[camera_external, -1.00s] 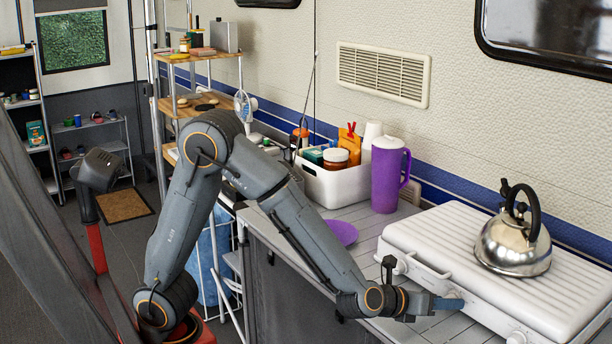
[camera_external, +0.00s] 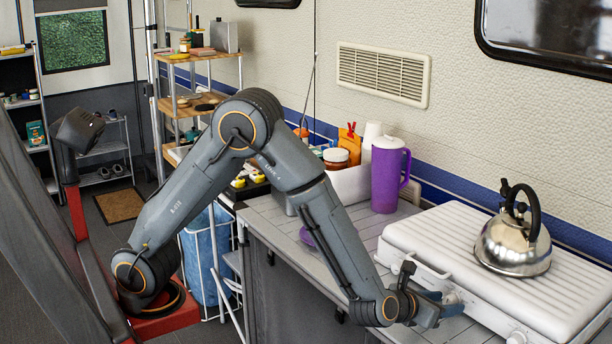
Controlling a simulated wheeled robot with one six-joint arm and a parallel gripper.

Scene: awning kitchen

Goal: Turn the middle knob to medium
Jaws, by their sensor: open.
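The white stove (camera_external: 480,300) is a closed case with a ridged top, sitting on the grey counter with knobs along its front side. The middle knob (camera_external: 453,298) is a small pale shape, partly hidden by my gripper; its setting cannot be read. My gripper (camera_external: 452,304) is open, with its bluish fingers at the stove's front, close around or beside the middle knob. Whether they touch it cannot be told. The right knob (camera_external: 517,338) shows at the bottom edge of the picture.
A shiny kettle (camera_external: 513,243) stands on the stove. A white handle (camera_external: 431,266) juts from its front. A purple jug (camera_external: 387,175) and a white bin (camera_external: 349,184) stand behind on the counter. A purple plate (camera_external: 306,237) is partly hidden behind my arm.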

